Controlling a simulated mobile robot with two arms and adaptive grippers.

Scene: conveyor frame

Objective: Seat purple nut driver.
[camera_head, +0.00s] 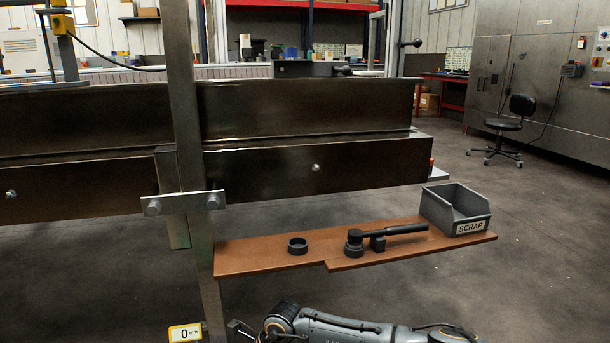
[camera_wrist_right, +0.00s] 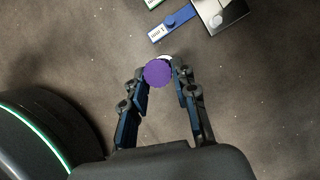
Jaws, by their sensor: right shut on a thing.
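My right gripper (camera_wrist_right: 161,75) is shut on the purple nut driver (camera_wrist_right: 158,73), whose round purple end faces the right wrist camera. The rest of the driver is hidden beneath that end, and a small white piece shows just behind it. In the head view my right arm lies along the bottom edge, with the right gripper (camera_head: 240,329) partly in frame at its left end. The driver cannot be made out there. My left gripper is not in view.
In the wrist view a blue labelled bar (camera_wrist_right: 172,22) and a grey plate (camera_wrist_right: 222,12) lie beyond the fingertips. In the head view a brown shelf (camera_head: 262,258) carries a black ring (camera_head: 297,246), a black-handled tool (camera_head: 385,233) and a grey scrap bin (camera_head: 455,209). A steel post (camera_head: 182,90) stands left.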

